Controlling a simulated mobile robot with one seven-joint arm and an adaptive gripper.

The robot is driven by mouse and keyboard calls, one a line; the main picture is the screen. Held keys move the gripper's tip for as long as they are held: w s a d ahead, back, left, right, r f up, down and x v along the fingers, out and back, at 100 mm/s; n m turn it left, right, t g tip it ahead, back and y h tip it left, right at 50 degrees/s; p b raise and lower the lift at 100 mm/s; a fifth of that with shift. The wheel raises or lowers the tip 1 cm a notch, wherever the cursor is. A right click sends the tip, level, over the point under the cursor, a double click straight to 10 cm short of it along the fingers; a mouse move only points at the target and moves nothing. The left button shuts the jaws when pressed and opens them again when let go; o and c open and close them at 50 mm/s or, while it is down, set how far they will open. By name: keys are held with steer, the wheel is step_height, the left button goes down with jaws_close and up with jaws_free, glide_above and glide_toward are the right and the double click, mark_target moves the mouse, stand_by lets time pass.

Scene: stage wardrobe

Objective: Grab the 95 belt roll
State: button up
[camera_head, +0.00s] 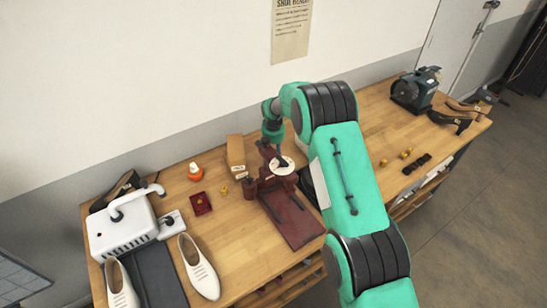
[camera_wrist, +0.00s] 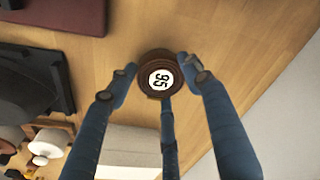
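The 95 belt roll (camera_wrist: 160,76) is a small brown coil with a white round label reading 95, seen in the wrist view from above. My gripper (camera_wrist: 160,82) has three dark blue fingers around it, one on each side and one below. The fingertips are very close to the roll's edges; I cannot tell whether they press on it. Whether the roll rests on the wood or is lifted is also unclear.
The wooden bench (camera_head: 235,225) runs along the wall. Near the press stand a tan box (camera_head: 236,152), an orange-and-white bottle (camera_head: 195,172) and a small red tray (camera_head: 201,203). White shoes (camera_head: 198,267) and a white machine (camera_head: 122,228) occupy the left. My arm hides the bench's middle.

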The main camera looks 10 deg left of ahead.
steer(key=shift+c, duration=0.8)
step_height(320, 180, up, 10)
